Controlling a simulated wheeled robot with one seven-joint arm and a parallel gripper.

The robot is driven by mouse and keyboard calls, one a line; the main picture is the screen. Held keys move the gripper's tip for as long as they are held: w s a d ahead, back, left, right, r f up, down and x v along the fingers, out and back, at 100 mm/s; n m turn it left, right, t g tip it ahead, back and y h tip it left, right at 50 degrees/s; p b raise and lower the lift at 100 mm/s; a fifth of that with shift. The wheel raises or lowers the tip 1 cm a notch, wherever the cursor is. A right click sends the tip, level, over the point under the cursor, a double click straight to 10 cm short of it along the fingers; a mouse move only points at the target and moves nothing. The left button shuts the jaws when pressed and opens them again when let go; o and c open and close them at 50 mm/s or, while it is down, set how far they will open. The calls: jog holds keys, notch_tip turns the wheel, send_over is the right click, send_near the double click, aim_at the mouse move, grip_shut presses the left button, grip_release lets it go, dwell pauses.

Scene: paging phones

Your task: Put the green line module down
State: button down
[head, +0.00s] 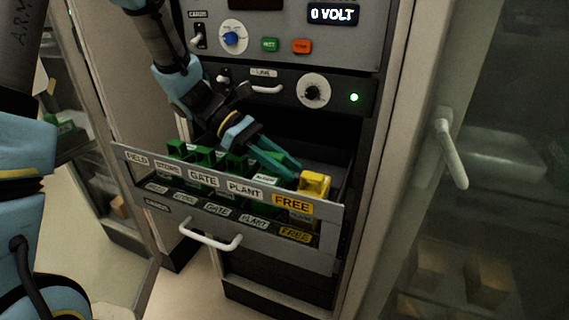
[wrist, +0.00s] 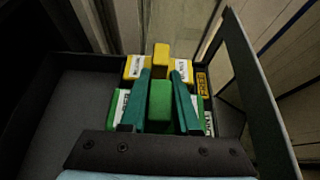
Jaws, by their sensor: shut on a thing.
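My gripper (head: 287,171) reaches down into the open drawer, and its two teal fingers are shut on a green line module. The yellow module (head: 314,183) sits at the drawer's right end, behind the yellow FREE label (head: 292,204). The fingers partly hide the held module in the head view. I cannot tell whether its underside touches the drawer floor.
Several other green modules (head: 205,156) stand in a row to the left, behind labels such as GATE and PLANT. The control panel (head: 285,40) is above; a glass door with a handle (head: 450,148) is at right.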

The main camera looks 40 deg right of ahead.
jog(key=shift+f, duration=0.45)
jog(key=shift+f, duration=0.1)
jog(key=c, duration=0.6)
grip_release()
jog(key=shift+f, duration=0.1)
jog(key=shift+c, duration=0.2)
jog(key=shift+r, duration=0.3)
jog(key=b+v, duration=0.3)
jog(key=v, duration=0.9)
jog(key=shift+r, duration=0.3)
